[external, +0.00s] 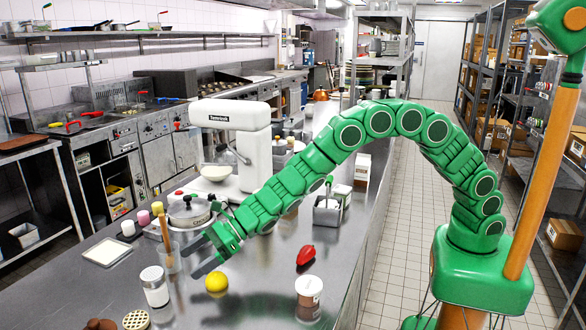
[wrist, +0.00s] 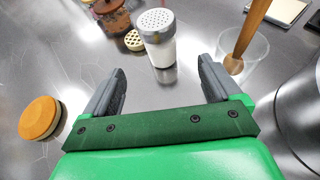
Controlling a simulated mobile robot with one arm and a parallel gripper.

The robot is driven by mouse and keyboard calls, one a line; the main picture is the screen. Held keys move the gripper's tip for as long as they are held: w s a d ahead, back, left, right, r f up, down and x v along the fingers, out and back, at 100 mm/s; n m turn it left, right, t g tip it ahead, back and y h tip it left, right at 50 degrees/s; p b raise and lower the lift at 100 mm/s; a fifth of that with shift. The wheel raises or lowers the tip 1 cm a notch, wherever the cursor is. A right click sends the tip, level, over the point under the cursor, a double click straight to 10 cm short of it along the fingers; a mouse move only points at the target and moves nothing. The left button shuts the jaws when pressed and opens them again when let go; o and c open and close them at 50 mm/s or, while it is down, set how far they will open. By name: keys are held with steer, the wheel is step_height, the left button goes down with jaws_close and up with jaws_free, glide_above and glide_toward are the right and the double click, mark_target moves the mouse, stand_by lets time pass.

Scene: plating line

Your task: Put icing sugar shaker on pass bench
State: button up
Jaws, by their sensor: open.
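The icing sugar shaker (external: 155,287), a clear jar of white powder with a perforated metal lid, stands upright on the steel bench (external: 262,270). I take this bench to be the pass bench. In the wrist view the shaker (wrist: 157,38) stands ahead of my gripper, roughly between the line of its fingers but beyond their tips. My gripper (external: 196,258) is open and empty, low over the bench. In the wrist view both dark fingers (wrist: 162,77) are spread wide with bare steel between them.
A clear cup with a wooden spoon (external: 168,258) stands close to my gripper. A round perforated piece (external: 136,320) lies near the shaker. Bare steel lies right of the lemon.

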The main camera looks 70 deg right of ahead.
steer(key=s+d+r+n+g, duration=0.5)
steer(key=s+d+r+n, duration=0.8)
steer(key=s+r, duration=0.3)
steer(key=s+d+f+n+g+h, duration=0.2)
steer(key=s+d+n+h, duration=0.3)
steer(key=s+d, duration=1.4)
steer(key=s+d+f+n+g+h, duration=0.2)
steer(key=s+d+n+h, duration=0.4)
steer(key=s+d, duration=1.3)
steer(key=shift+d+f+n+g, duration=0.4)
steer(key=shift+d+f+n, duration=0.25)
steer(key=shift+d, duration=0.3)
